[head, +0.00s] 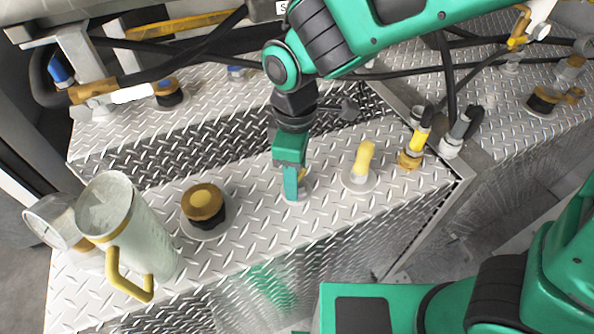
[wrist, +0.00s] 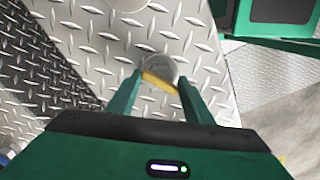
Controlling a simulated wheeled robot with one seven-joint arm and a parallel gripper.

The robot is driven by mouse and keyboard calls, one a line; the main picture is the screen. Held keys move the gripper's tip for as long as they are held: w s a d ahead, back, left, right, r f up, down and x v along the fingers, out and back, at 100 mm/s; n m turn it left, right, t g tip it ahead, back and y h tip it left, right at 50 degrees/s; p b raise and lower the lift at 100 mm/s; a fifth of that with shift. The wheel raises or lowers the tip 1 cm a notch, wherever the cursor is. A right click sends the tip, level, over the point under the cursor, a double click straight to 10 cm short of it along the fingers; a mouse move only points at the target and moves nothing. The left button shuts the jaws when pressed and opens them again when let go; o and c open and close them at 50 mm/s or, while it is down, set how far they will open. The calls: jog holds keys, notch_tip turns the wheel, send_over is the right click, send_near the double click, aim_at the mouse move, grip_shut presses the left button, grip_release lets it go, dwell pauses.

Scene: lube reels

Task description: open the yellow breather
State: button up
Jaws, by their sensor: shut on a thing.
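My gripper (head: 292,197) points down at the tread-plate deck, its fingers closed around a narrow yellow handle (wrist: 158,80) on a round grey base (wrist: 158,66). In the wrist view the fingers (wrist: 160,92) stand on both sides of this handle. In the head view the fingers hide most of it; only a yellow sliver and the base's rim show. A similar yellow handle (head: 363,158) stands upright on a round base to the right. A round brass-yellow cap (head: 203,203) with a black body sits to the left. No label shows which is the breather.
A pale jug (head: 135,230) with a yellow handle and a gauge (head: 52,220) stand at the left. Yellow and grey hose fittings (head: 415,148) rise at the right. Black hoses cross behind. The deck's front edge drops away below my gripper.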

jog(key=shift+w+d, duration=0.15)
jog(key=shift+w, duration=0.05)
jog(key=n, duration=0.6)
dwell(0.4)
jog(key=n, duration=0.6)
jog(key=o, duration=1)
jog(key=shift+o, duration=0.5)
jog(key=shift+s+n, duration=0.1)
jog(key=shift+n, duration=0.2)
